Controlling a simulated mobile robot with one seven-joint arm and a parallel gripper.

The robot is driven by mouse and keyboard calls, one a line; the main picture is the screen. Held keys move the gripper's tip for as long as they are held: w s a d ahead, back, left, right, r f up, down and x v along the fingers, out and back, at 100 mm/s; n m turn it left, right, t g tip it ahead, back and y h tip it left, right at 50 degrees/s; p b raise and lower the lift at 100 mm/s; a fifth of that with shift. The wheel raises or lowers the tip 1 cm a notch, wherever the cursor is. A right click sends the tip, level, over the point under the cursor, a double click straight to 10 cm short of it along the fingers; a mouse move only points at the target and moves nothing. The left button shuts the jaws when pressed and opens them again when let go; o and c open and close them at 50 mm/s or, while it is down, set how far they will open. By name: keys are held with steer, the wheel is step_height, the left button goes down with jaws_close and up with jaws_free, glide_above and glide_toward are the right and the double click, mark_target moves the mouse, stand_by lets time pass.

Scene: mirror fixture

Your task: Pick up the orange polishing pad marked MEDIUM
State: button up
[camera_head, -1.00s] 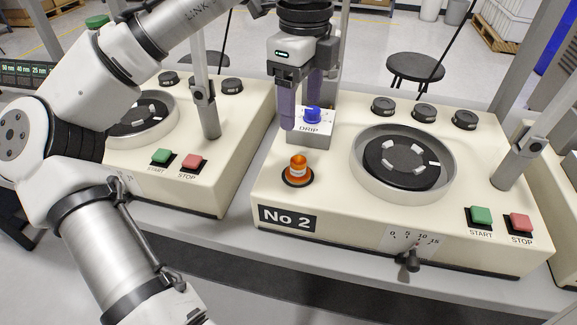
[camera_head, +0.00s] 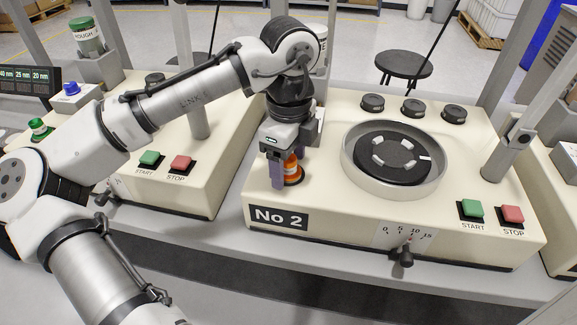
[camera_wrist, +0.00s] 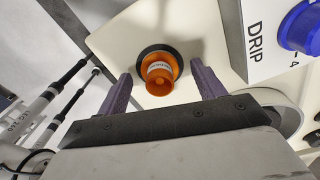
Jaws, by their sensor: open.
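The orange polishing pad (camera_head: 291,170) stands upright in a dark round seat on the front left of the No 2 machine. In the wrist view the orange pad (camera_wrist: 160,88) shows a white label band whose lettering is too small to read surely. My gripper (camera_head: 294,165) is open and low over the pad, pointing down. In the wrist view its two purple fingers (camera_wrist: 162,72) lie on either side of the pad, with a visible gap on each side. In the head view the near finger covers part of the pad.
The DRIP block with its blue knob (camera_wrist: 302,27) is close beside the right finger in the wrist view. The No 2 machine's round bowl (camera_head: 394,160) lies right of my gripper. A green START button (camera_head: 471,209) and red STOP button (camera_head: 512,214) sit at its front right.

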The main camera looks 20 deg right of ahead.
steer(key=c, duration=1.1)
steer(key=shift+r, duration=0.1)
